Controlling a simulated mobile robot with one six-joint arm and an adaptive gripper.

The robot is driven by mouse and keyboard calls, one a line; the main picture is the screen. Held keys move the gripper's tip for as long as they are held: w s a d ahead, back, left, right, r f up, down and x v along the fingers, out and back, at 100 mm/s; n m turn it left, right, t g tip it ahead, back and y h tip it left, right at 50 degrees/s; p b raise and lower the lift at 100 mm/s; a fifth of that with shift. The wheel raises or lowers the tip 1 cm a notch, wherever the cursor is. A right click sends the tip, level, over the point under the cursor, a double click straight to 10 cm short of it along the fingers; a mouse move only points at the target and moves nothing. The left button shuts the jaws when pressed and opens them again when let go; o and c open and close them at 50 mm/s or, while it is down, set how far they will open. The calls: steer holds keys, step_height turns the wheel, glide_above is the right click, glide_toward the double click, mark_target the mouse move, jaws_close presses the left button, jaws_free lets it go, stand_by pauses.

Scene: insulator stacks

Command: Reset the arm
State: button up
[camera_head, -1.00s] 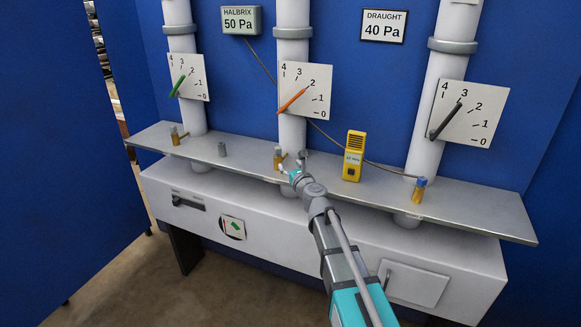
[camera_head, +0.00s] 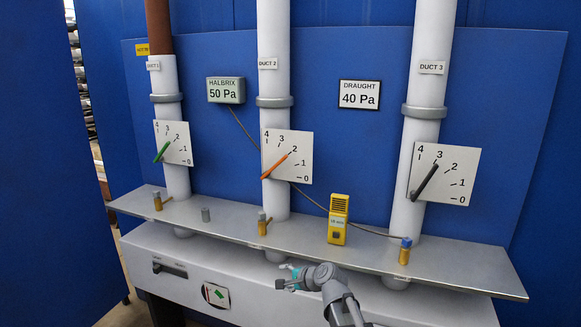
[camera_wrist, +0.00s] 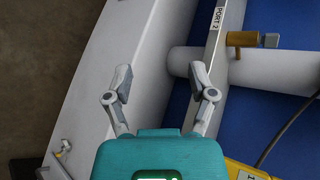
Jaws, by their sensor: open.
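My gripper (camera_head: 287,276) is in front of the white cabinet below the metal shelf in the head view, at the foot of the middle duct. In the wrist view my gripper (camera_wrist: 158,85) has its two fingers wide apart with nothing between them. The shelf edge labelled PORT 2 (camera_wrist: 217,25) and a brass fitting (camera_wrist: 252,40) lie beyond the right finger. The middle duct (camera_wrist: 270,72) also shows there, apart from the fingers.
Three ducts with dials rise behind, including the right duct (camera_head: 428,90). A blue wall panel (camera_head: 55,200) stands at left. Floor (camera_wrist: 40,60) shows left of the cabinet.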

steer(key=s+d+f+n+g+h, duration=0.4)
steer(key=s+d+n, duration=0.2)
steer(key=s+d, duration=0.3)
steer(key=s+d+f+n+g+h, duration=0.4)
steer(key=s+d+n, duration=0.2)
steer(key=s+d, duration=0.3)
steer(key=shift+s+d+f+h+p, duration=0.15)
steer(key=shift+s+d+h+p, duration=0.15)
steer(key=shift+s+p, duration=0.15)
